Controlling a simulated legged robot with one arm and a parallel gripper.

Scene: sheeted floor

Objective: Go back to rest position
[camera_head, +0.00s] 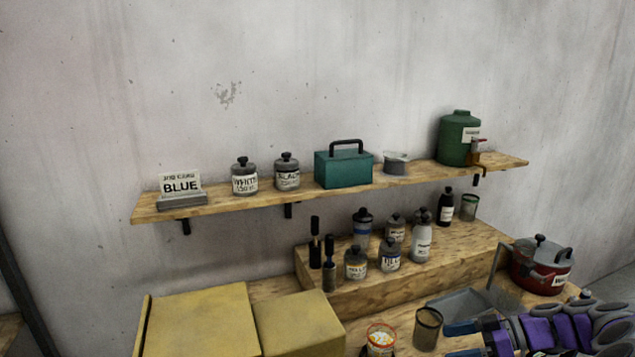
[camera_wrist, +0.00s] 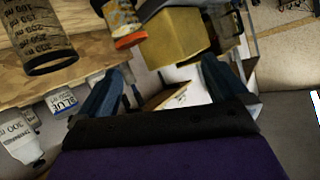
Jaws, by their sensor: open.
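My gripper (camera_head: 463,340) is at the lower right of the head view, its blue fingers apart and pointing left over the low wooden bench. In the wrist view my gripper (camera_wrist: 160,88) shows two spread blue fingers with nothing held between them. A clear cup (camera_head: 428,330) stands close to the left of the fingers, and an orange-rimmed cup (camera_head: 381,341) stands further left. The wrist view also shows the marked clear cup (camera_wrist: 38,40) at top left and the orange-rimmed cup (camera_wrist: 122,24) at top centre.
A red pot (camera_head: 540,268) stands behind my arm at right, beside a grey tray (camera_head: 462,304). Several bottles and jars crowd the wooden step (camera_head: 350,293). Yellow boxes (camera_head: 200,320) fill the lower left. A wall shelf (camera_head: 225,203) holds a teal box (camera_head: 343,170) and green dispenser (camera_head: 456,140).

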